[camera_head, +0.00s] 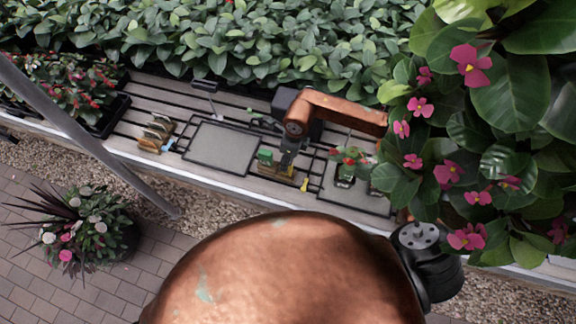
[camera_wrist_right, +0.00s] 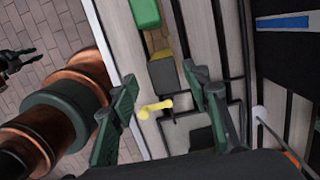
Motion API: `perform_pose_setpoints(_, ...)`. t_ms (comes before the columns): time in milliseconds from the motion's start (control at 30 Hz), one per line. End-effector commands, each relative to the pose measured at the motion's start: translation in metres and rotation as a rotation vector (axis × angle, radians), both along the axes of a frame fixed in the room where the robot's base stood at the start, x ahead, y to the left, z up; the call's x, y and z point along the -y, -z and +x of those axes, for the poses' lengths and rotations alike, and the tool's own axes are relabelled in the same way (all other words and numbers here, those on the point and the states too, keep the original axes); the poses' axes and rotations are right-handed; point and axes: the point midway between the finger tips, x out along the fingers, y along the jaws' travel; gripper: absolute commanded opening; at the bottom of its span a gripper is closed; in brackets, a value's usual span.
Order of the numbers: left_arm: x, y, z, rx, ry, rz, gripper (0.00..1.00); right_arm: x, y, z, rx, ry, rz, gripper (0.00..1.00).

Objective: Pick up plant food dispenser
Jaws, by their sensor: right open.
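My right gripper (camera_head: 287,164) is over the slatted bench, pointing down, beside a small green item (camera_head: 265,157). In the right wrist view its two green fingers (camera_wrist_right: 160,73) are apart with nothing held. A grey-olive block (camera_wrist_right: 162,71) with a yellow edge lies below and between the fingertips. A yellow knobbed piece (camera_wrist_right: 155,107) lies nearer the palm; it also shows in the head view (camera_head: 304,185). A bright green piece (camera_wrist_right: 145,13) is beyond the tips. I cannot tell which is the plant food dispenser. My left gripper (camera_wrist_right: 24,58) is open and empty over the paving.
Black-framed trays (camera_head: 220,147) lie on the bench, with small upright items (camera_head: 155,134) at left and small potted red flowers (camera_head: 350,163) at right. A grey pole (camera_head: 85,135) slants across the left. Pink-flowered foliage (camera_head: 490,150) crowds the right.

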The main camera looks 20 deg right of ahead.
Motion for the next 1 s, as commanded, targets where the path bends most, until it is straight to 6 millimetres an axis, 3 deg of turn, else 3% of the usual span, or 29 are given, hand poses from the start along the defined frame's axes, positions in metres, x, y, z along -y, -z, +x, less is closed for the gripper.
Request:
perform_pose_setpoints(600,0.000,-0.008,0.002,0.003,0.000,0.001,0.25,-0.004,0.072,0.010,-0.002,-0.004,-0.008,0.43)
perform_pose_setpoints(900,0.000,-0.008,0.002,0.003,0.000,0.001,0.25,-0.004,0.076,0.011,0.000,-0.003,-0.008,0.43)
perform_pose_setpoints(1000,-0.001,-0.008,0.002,0.003,-0.001,0.001,0.25,-0.004,0.076,0.011,0.000,-0.003,-0.008,0.37)
